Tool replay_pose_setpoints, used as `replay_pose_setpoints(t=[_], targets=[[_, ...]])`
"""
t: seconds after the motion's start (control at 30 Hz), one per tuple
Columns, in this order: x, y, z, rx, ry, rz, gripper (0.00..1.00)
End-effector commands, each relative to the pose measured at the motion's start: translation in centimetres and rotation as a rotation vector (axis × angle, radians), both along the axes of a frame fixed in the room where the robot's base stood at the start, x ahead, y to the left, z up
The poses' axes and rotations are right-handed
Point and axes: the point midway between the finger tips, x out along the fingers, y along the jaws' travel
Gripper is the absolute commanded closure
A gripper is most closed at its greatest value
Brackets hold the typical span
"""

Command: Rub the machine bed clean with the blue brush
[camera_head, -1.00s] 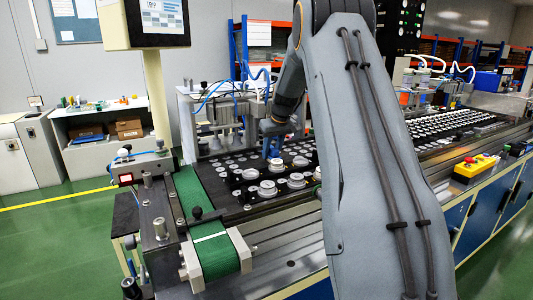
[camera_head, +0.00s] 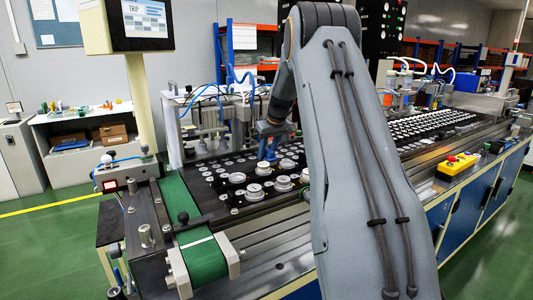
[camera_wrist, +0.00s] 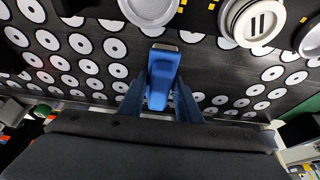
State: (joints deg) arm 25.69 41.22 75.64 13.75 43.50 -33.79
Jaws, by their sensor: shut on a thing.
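The machine bed (camera_head: 300,210) is a long dark surface with rows of white and black round speaker parts on it. It fills the wrist view as a black plate (camera_wrist: 215,75) with white ring discs. My gripper (camera_wrist: 160,98) is shut on the blue brush (camera_wrist: 163,70), which lies between its two dark blue fingers and points toward the bed. In the head view the brush (camera_head: 268,153) is small, low over the bed among the discs. I cannot tell whether its tip touches the bed. My arm hides part of the bed's middle.
A green belt (camera_head: 205,262) runs along the bed's left end. Larger round parts (camera_head: 255,192) stand near the brush. A yellow button box (camera_head: 458,163) is on the front right edge. A monitor (camera_head: 145,22) stands at upper left. Green floor is open at left.

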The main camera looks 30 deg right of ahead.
Motion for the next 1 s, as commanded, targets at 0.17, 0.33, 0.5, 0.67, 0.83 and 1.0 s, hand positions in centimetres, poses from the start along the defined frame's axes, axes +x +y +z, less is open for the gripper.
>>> replay_pose_setpoints(t=[0.17, 0.33, 0.5, 0.67, 0.83, 1.0], targets=[[0.0, 1.5, 0.1, 0.001, 0.001, 0.004, 0.87], [0.0, 2.8, 0.2, 0.000, 0.001, 0.002, 0.87], [0.0, 3.6, 0.2, -0.001, 0.000, 0.002, 0.87], [0.1, 4.1, 0.2, -0.001, 0.000, 0.002, 0.87], [0.0, 5.4, 0.1, 0.000, 0.000, 0.003, 0.87], [0.1, 6.8, 0.1, 0.000, -0.001, 0.002, 0.87]])
